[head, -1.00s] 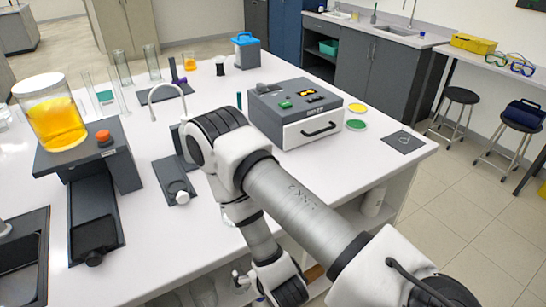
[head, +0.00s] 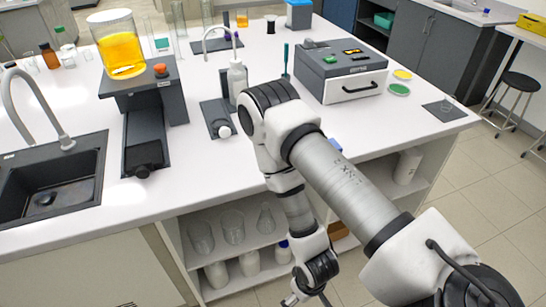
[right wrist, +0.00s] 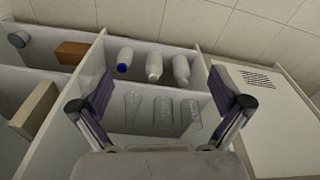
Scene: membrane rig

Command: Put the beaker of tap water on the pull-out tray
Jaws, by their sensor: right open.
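I cannot tell which vessel is the beaker of tap water. Clear glass vessels (head: 232,228) stand on the upper open shelf under the bench; glassware also shows in the right wrist view (right wrist: 162,110). A dark tray (head: 144,152) with a front knob extends from under a grey stand, on which a jar of yellow liquid (head: 119,50) rests. My right gripper (right wrist: 163,88) is open and empty, facing the shelves; only part shows low in the head view. My left gripper is not in view.
A black sink (head: 85,175) with a grey tap is at the left. White bottles (right wrist: 153,64) stand on the lower shelf. A grey boxed instrument (head: 340,72) and a white wash bottle (head: 237,80) stand on the bench. The white front left of the tray is clear.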

